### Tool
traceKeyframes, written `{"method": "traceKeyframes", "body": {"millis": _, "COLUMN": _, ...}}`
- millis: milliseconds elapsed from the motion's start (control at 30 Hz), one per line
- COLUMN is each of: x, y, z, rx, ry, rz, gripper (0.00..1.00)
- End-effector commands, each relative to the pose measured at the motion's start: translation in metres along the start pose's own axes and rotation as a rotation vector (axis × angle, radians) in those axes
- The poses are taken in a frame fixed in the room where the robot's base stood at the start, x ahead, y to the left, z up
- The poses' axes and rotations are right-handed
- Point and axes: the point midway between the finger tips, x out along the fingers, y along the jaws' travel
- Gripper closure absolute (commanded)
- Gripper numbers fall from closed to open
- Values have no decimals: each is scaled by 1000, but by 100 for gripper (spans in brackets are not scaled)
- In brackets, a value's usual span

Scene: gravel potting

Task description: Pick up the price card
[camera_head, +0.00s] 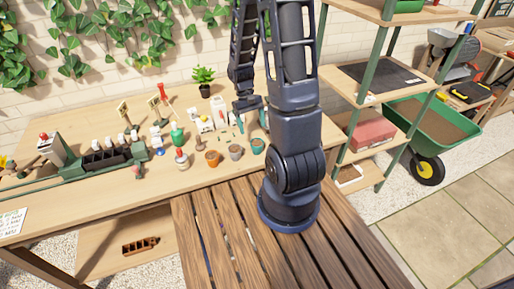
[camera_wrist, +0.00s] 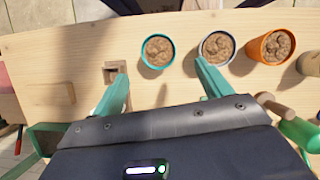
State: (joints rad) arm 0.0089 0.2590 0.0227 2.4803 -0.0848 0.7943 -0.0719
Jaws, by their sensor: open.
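I cannot make out the price card for certain. A white sheet with writing (camera_head: 12,221) lies at the left front edge of the workbench in the head view; I cannot tell whether it is that card. My gripper (camera_wrist: 160,70) is open, with its two teal fingers apart and nothing held between them. In the head view my gripper (camera_head: 250,106) hangs over the right part of the bench. A small wooden block with a dark recess (camera_wrist: 114,68) lies by the left fingertip in the wrist view.
A teal-rimmed pot (camera_wrist: 157,51), a grey pot (camera_wrist: 217,47) and an orange pot (camera_wrist: 271,46), all filled with brown material, stand close to my fingers. Bottles and small tools crowd the bench (camera_head: 95,205). A green wheelbarrow (camera_head: 432,125) stands at right.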

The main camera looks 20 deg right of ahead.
Motion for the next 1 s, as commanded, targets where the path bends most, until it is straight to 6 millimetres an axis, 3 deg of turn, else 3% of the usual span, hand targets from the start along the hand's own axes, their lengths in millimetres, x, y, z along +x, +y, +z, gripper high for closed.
{"method": "traceKeyframes", "body": {"millis": 200, "x": 31, "y": 0, "z": 0, "rx": 1, "ry": -2, "rz": 0, "gripper": 23}}
{"method": "traceKeyframes", "body": {"millis": 533, "x": 50, "y": 0, "z": 0, "rx": 1, "ry": -1, "rz": -1, "gripper": 23}}
{"method": "traceKeyframes", "body": {"millis": 1000, "x": 94, "y": 2, "z": -2, "rx": 0, "ry": -3, "rz": -1, "gripper": 23}}
